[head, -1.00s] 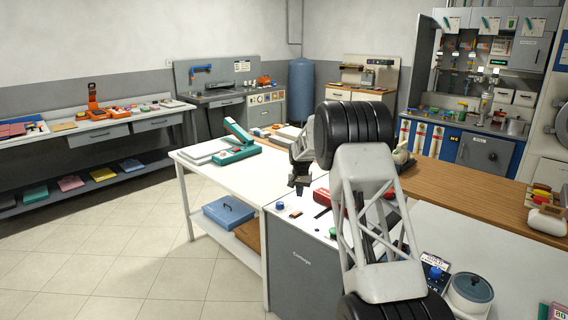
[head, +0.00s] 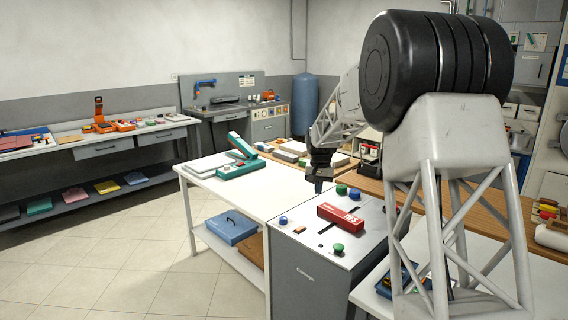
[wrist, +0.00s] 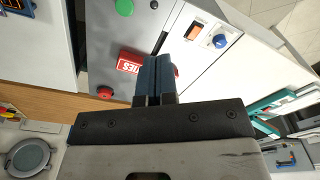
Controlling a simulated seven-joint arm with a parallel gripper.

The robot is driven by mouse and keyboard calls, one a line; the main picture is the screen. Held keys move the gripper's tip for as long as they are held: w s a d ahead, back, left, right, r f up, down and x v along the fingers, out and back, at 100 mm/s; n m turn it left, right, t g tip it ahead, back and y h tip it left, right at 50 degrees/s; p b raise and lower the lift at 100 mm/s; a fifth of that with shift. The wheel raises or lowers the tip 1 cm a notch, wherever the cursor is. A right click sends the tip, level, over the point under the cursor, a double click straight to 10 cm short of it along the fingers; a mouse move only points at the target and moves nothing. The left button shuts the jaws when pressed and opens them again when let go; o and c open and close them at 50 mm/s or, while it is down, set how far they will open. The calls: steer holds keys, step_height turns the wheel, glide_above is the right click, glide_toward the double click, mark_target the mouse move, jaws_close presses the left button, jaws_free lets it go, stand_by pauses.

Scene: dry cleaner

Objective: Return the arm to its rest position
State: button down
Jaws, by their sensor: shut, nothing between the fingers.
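My gripper (head: 319,187) points down above the back edge of the grey control cabinet (head: 310,279), near the white table. In the wrist view my gripper (wrist: 155,62) has its two blue-grey fingers pressed together with nothing between them. A red block with white lettering (head: 340,218) lies on the cabinet's top panel. In the wrist view the red block (wrist: 129,64) shows partly behind the fingers. My arm's large links fill the right of the head view and hide much of the counter behind.
The cabinet top has green (head: 338,247) and blue (head: 283,220) knobs. A green-and-white press (head: 240,160) stands on the white table (head: 205,175). A blue case (head: 230,226) sits on its lower shelf. A wooden counter (head: 475,205) runs right. Floor (head: 110,270) at left is clear.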

steer(key=s+d+r, duration=0.1)
steer(key=s+r, duration=0.3)
steer(key=s, duration=0.6)
steer(key=s+d+r+n, duration=0.1)
steer(key=s+d+r, duration=0.15)
steer(key=s, duration=0.75)
steer(key=s+d+r, duration=0.1)
steer(key=s+r, duration=0.4)
steer(key=s, duration=0.6)
steer(key=s+d+f+t, duration=0.1)
steer(key=s+f, duration=0.2)
steer(key=s, duration=1.2)
steer(key=s+f+n, duration=0.1)
steer(key=s+f, duration=0.3)
steer(key=s, duration=1.2)
steer(key=shift+d+t, duration=0.35)
steer(key=shift+t, duration=0.05)
